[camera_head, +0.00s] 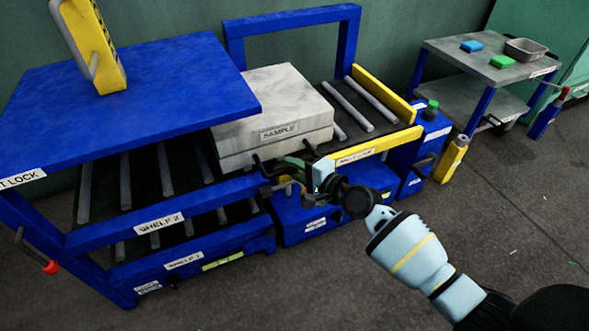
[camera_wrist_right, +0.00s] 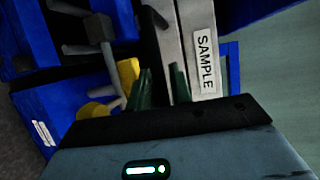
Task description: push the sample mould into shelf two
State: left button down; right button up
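The sample mould (camera_head: 270,112) is a grey two-layer block labelled SAMPLE. It lies flat on the rollers, partly at the side opening of the blue rack, next to shelf two (camera_head: 160,226). Its left part is hidden under the rack's blue top. Dark handles show on its front. My right gripper (camera_head: 296,170) is close to the mould's front right side, beside a handle. In the right wrist view the two dark green fingers (camera_wrist_right: 161,82) stand apart with the mould (camera_wrist_right: 196,40) just beyond them; contact cannot be told. My left gripper is not in view.
The roller table (camera_head: 357,105) has yellow side rails (camera_head: 385,93) and a blue frame behind. Shelf one (camera_head: 185,262) is below shelf two. A trolley (camera_head: 490,62) stands at the back right.

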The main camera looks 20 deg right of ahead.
grip_shut()
jog(key=shift+a, duration=0.1)
